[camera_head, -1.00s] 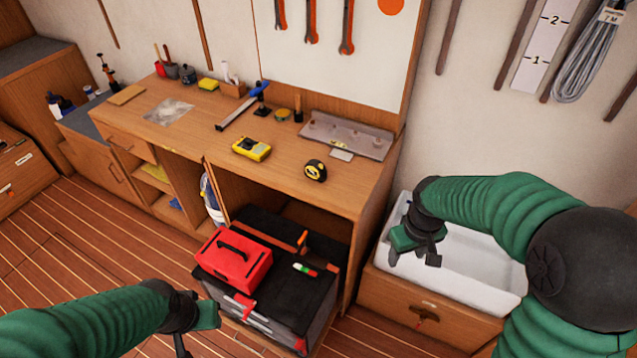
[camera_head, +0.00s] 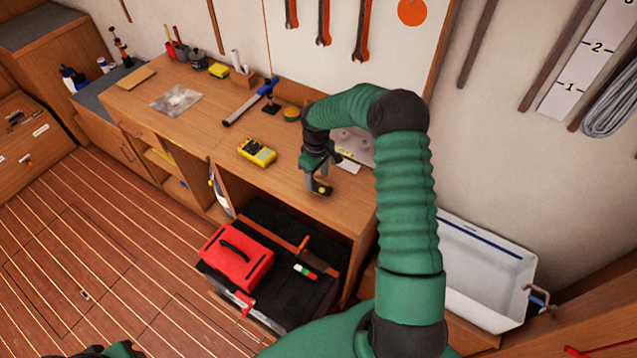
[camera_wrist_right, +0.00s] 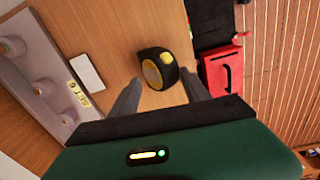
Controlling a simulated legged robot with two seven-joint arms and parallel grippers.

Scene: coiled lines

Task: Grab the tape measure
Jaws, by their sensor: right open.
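The tape measure (camera_wrist_right: 158,68), black with a yellow disc and a yellow button, sits on the wooden workbench (camera_head: 225,167). In the head view only a small dark and yellow part of the tape measure (camera_head: 322,189) shows behind my right gripper (camera_head: 317,184). In the right wrist view my right gripper (camera_wrist_right: 161,80) is open and empty, one finger to each side of the tape measure in the picture. I cannot tell whether the fingers touch it. Only a bit of my left arm's end (camera_head: 112,350) shows at the bottom left edge; its fingers are hidden.
A yellow meter (camera_head: 257,152) lies left of my right gripper. A metal plate with knobs (camera_wrist_right: 42,85) and a pale card (camera_wrist_right: 87,72) lie close by on the bench. Below are a red toolbox (camera_head: 237,256) on a black case and a white sink (camera_head: 480,265) at right.

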